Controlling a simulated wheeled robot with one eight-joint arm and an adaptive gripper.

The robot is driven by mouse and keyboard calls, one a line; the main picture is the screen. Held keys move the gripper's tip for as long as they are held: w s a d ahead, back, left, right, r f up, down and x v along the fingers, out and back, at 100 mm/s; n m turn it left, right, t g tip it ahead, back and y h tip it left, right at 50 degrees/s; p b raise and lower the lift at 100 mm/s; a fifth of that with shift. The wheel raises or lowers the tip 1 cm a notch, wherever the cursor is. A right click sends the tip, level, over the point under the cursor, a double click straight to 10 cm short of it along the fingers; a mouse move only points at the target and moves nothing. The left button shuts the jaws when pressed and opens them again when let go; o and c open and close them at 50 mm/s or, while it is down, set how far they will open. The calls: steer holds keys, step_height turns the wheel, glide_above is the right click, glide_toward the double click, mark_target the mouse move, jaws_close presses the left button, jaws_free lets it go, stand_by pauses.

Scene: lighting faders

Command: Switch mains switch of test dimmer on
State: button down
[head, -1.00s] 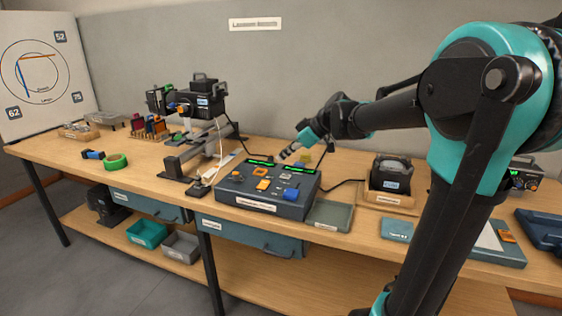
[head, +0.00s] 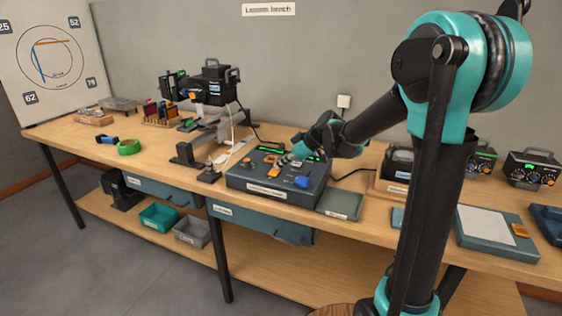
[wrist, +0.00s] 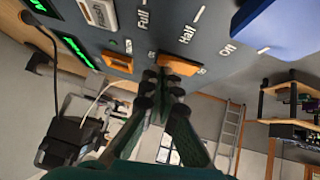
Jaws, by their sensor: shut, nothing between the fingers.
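The test dimmer appears to be the dark blue-grey console (head: 240,181) on the bench, with green displays, orange controls and a blue cap (head: 301,182). My gripper (head: 285,161) is over its top, close to an orange control (head: 272,172). In the wrist view the closed fingertips (wrist: 160,80) are at or just short of an orange cap (wrist: 183,64); contact is unclear. Another orange control (wrist: 118,62) lies left of it. "Full", "Half" and "Off" marks show on the panel. I cannot tell which control is the mains switch or its setting.
A black boxed unit (head: 397,165) is further right. The bench (head: 150,160) has free room at front left.

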steer(key=shift+w+f, duration=0.1)
steer(key=shift+f, duration=0.15)
steer(key=shift+r, duration=0.1)
stand_by(0.3)
steer(key=shift+s+a+r, duration=0.2)
steer(key=shift+s+r, duration=0.05)
steer(key=shift+s, duration=0.45)
